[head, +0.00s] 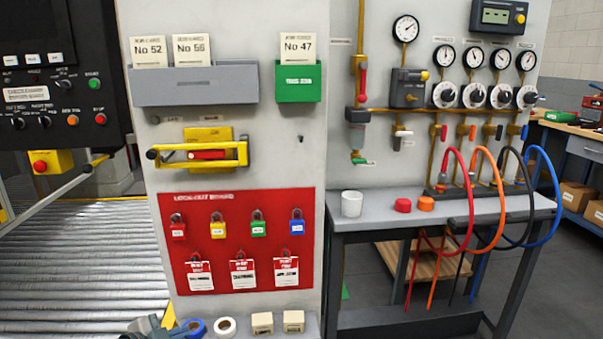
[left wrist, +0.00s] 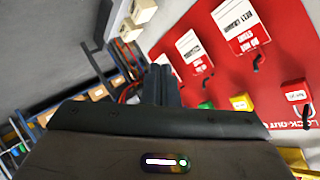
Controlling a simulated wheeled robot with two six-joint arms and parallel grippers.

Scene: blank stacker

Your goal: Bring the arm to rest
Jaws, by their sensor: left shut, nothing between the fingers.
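My left gripper (head: 148,327) shows only in part at the bottom edge of the head view, below the red lockout board (head: 240,190). In the left wrist view its two dark fingers (left wrist: 161,86) are together with nothing between them. The wrist view is tilted, with the board on its right side. My right gripper is in neither view.
The board holds several coloured padlocks and red-and-white tags. A blue tape roll (head: 195,328), a white roll (head: 226,327) and two cream blocks lie below it. At right, a grey bench (head: 380,225) bears a white cup (head: 352,203), red and orange caps and coloured hoses.

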